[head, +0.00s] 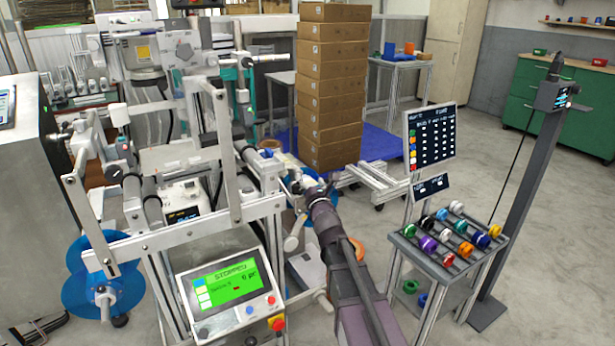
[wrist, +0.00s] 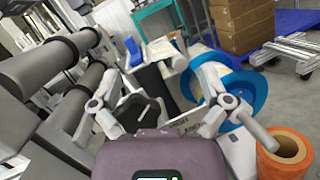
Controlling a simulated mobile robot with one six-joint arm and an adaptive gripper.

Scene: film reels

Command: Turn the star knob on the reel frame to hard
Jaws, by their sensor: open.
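The reel frame (head: 168,223) is a pale metal frame with rollers at the left of the head view. My gripper (head: 294,182) is at its right side, at the end of my dark arm. In the wrist view my gripper (wrist: 160,85) has its two pale fingers spread wide, with nothing clamped between them. A dark lobed knob (wrist: 138,113), which looks like the star knob, shows between the fingers, nearer the left one. Its lower part is hidden by my gripper's body. I cannot read its setting or tell whether a finger touches it. In the head view I cannot make the knob out.
Grey rollers (wrist: 45,70) are close at the left in the wrist view. A blue reel (wrist: 245,92) and an orange roll (wrist: 286,155) are at the right. A panel (head: 228,284) reads STOPPED. A cart with coloured rolls (head: 408,236) stands right; open floor lies beyond it.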

